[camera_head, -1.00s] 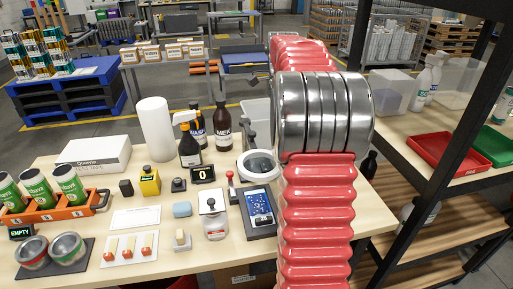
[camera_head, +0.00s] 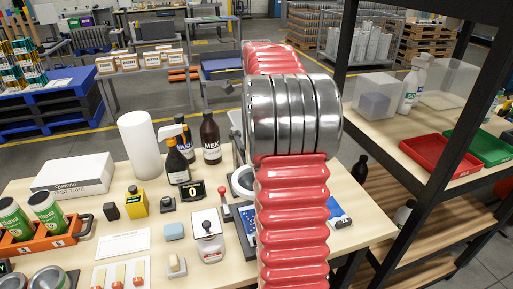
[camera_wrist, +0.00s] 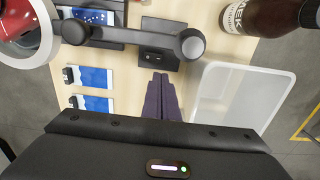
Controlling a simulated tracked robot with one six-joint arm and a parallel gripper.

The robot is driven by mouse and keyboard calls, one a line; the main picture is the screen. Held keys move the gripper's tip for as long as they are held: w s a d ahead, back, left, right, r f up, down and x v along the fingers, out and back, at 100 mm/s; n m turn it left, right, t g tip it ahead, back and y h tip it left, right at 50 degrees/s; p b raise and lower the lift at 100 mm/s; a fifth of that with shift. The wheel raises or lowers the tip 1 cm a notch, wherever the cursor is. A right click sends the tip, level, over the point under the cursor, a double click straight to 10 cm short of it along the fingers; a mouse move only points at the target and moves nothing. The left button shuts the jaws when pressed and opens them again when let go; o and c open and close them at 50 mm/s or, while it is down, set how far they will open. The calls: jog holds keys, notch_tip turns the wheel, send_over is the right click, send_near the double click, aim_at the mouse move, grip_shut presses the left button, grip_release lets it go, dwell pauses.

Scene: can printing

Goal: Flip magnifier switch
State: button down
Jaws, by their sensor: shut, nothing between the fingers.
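The magnifier has a white ring (camera_wrist: 28,32) at the upper left of the wrist view, joined by a dark jointed arm (camera_wrist: 135,36) to a black base (camera_wrist: 159,50). A small switch-like detail (camera_wrist: 155,58) shows on the base's near face; its position is too small to tell. My gripper (camera_wrist: 164,76) is shut and empty, its dark fingers pointing at the base from just below it in the picture. I cannot tell whether they touch. In the head view, my red arm hides the gripper and most of the magnifier; part of its white ring (camera_head: 241,180) shows.
A translucent white bin (camera_wrist: 228,96) stands right of the fingers, with a brown MEK bottle (camera_wrist: 262,16) beyond it. Blue-white cards (camera_wrist: 95,78) lie to the left.

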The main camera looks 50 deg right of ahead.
notch_tip(320, 180, down, 13)
jog(key=shift+s+f, duration=0.1)
dwell(0.5)
jog(key=shift+f, duration=0.15)
dwell(0.4)
jog(key=shift+s+a+r, duration=0.3)
jog(key=shift+s+r, duration=0.05)
jog(key=shift+s, duration=0.25)
jog(key=shift+r, duration=0.1)
